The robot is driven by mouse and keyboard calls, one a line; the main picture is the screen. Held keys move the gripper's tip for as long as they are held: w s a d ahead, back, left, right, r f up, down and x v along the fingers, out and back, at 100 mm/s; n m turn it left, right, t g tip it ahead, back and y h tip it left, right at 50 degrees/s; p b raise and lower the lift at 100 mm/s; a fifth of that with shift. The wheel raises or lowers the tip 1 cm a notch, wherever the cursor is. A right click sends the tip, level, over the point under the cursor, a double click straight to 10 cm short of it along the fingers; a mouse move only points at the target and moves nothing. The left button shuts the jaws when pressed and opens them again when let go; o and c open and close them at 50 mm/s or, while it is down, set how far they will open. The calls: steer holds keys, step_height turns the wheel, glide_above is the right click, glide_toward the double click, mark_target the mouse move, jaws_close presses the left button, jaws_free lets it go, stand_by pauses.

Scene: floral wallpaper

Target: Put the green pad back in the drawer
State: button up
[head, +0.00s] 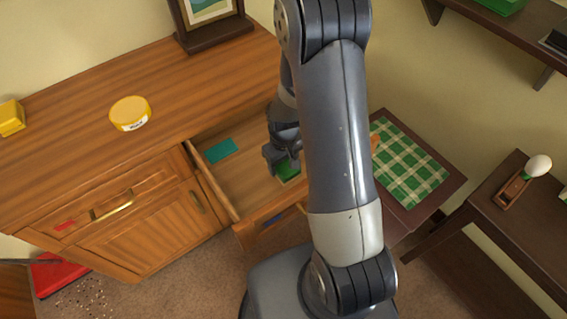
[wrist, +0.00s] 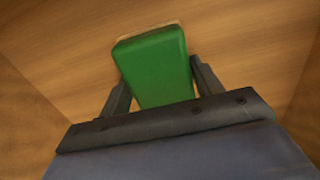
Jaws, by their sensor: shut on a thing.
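The green pad (wrist: 155,65) is a small block with a thin paler layer showing at its far edge. My gripper (wrist: 160,85) is shut on it, with one dark finger on each side. In the head view the green pad (head: 287,171) shows just below my gripper (head: 282,160), inside the outline of the open drawer (head: 232,212). The wooden drawer floor fills the wrist view behind the pad. I cannot tell whether the pad touches the floor. My arm hides the drawer's right part.
A teal flat piece (head: 221,150) lies in the drawer's back left. A yellow round tin (head: 130,113) and a yellow box (head: 11,118) stand on the cabinet top (head: 80,95). A green checked cloth (head: 408,165) covers a small table on the right.

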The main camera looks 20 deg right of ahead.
steer(key=shift+f, duration=0.15)
steer(key=shift+f, duration=0.15)
steer(key=o, duration=0.9)
steer(key=shift+o, duration=0.2)
step_height(320, 180, up, 12)
steer(key=p, duration=0.1)
steer(key=shift+r, duration=0.2)
